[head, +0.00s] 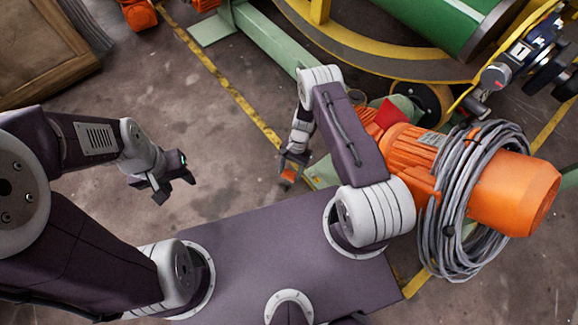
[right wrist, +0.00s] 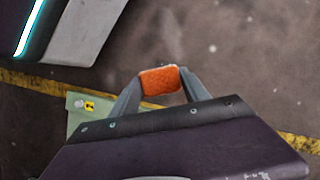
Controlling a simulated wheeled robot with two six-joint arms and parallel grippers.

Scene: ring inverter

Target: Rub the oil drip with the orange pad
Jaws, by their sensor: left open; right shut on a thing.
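The small orange pad (head: 288,177) is between the fingertips of my right gripper (head: 291,167), which is shut on it. The right wrist view shows the pad (right wrist: 160,81) held between two grey fingers, with bare floor beyond it. The pad appears above the floor near the yellow line, left of the orange motor. My left gripper (head: 176,188) is open and empty over the floor at the left. I cannot pick out the oil drip for certain; the floor has several dark stains.
An orange motor (head: 408,150) with a coil of grey cable (head: 462,190) stands at the right. A green drum on a yellow ring (head: 390,52) is at the back. A wooden crate (head: 40,50) is at the upper left. The floor (head: 225,150) between my grippers is clear.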

